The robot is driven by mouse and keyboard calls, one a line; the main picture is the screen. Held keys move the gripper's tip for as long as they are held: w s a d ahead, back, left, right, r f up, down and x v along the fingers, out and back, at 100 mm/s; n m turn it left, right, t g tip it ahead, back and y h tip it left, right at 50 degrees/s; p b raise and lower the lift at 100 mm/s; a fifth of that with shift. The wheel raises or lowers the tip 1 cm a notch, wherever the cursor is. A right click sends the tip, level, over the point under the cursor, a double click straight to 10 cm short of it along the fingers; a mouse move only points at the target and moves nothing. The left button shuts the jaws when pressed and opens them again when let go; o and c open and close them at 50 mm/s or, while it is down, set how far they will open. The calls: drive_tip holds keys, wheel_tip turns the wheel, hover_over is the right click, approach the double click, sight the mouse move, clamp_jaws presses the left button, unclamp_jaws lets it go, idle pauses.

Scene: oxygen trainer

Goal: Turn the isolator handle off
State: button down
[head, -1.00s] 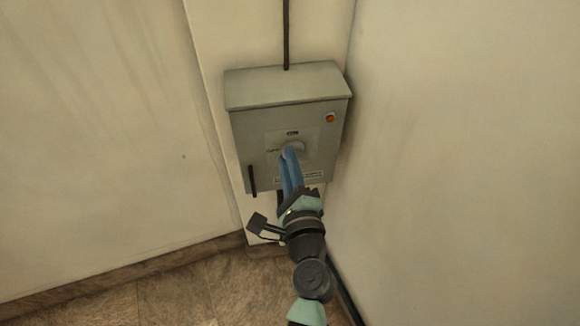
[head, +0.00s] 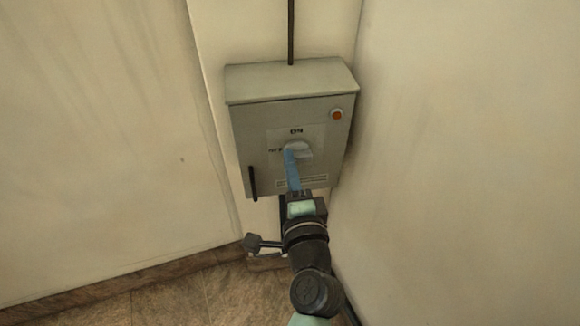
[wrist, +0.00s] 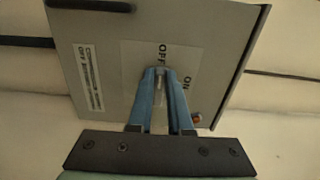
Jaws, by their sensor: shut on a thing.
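The grey isolator box (head: 262,170) is on the wall in the corner, with a pale plate on its front. The light grey isolator handle (head: 299,148) stands out from that plate. In the wrist view the handle (wrist: 160,88) shows as a sliver between my blue fingers and seems in line with the OFF mark (wrist: 161,52). The ON mark (wrist: 187,82) is to the right of the fingers there. My gripper (head: 288,155) comes from below and is shut on the handle. The fingers hide most of it.
An orange lamp (head: 337,114) is at the box's upper right. A black door latch (head: 252,183) is at its lower left. A dark conduit (head: 291,32) runs up from the top. The right wall (head: 450,160) stands close beside the box.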

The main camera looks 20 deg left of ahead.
idle(0.3)
drive_tip(key=c, duration=0.8)
unclamp_jaws()
drive_tip(key=shift+c, duration=0.2)
drive_tip(key=b+v, duration=0.1)
drive_tip(key=v, duration=1.2)
